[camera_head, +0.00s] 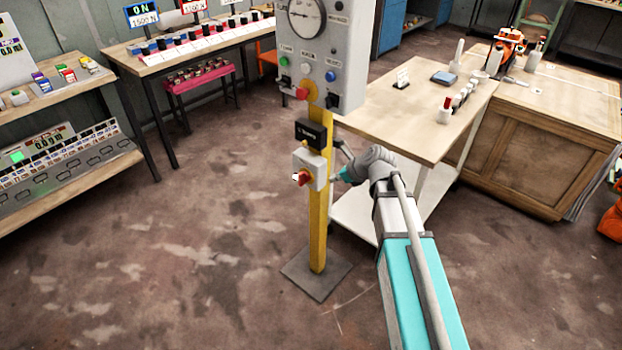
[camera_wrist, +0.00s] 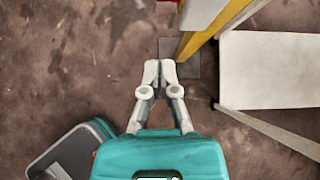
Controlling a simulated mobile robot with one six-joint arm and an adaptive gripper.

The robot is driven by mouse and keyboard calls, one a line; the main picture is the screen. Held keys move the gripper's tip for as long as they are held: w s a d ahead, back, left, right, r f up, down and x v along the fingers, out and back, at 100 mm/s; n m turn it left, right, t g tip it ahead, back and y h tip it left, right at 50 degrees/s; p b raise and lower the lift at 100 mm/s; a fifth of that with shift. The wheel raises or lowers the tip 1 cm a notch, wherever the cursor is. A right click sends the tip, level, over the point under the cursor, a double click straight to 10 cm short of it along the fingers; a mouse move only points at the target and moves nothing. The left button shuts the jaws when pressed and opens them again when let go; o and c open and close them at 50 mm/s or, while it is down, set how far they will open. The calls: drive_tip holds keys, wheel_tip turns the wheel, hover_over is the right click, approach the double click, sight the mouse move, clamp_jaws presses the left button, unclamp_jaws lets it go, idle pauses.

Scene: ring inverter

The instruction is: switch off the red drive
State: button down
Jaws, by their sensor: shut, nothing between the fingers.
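A yellow post (camera_head: 318,235) carries a grey switch box (camera_head: 318,163) with a red rotary knob (camera_head: 303,177) on its front. Above it are a small black box (camera_head: 311,134) and a large grey panel (camera_head: 345,45) with a gauge, several coloured buttons and a red knob (camera_head: 301,93). My gripper (camera_wrist: 160,66) is shut and empty. In the head view it is at the right of the switch box, its tips partly hidden. In the wrist view the post (camera_wrist: 205,32) is just ahead and right.
A wooden-topped table (camera_head: 420,105) with a white lower shelf (camera_head: 355,215) stands close behind the post; the shelf shows in the wrist view (camera_wrist: 270,70). The post's base plate (camera_head: 316,277) lies on the floor. Benches line the left and back. The floor at left is clear.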

sight(303, 180)
drive_tip(key=shift+w+a, duration=0.15)
drive_tip(key=shift+w, duration=0.05)
drive_tip(key=shift+f, duration=0.1)
drive_tip(key=b+x, duration=0.7)
drive_tip(key=x, duration=0.2)
drive_tip(key=shift+w+a+f, duration=0.1)
drive_tip(key=shift+w+f, duration=0.15)
drive_tip(key=shift+f, duration=0.1)
drive_tip(key=shift+w+a+r, duration=0.1)
drive_tip(key=shift+w+a, duration=0.6)
drive_tip(key=shift+a, duration=0.15)
drive_tip(key=shift+w+a, duration=0.5)
drive_tip(key=shift+a, duration=0.3)
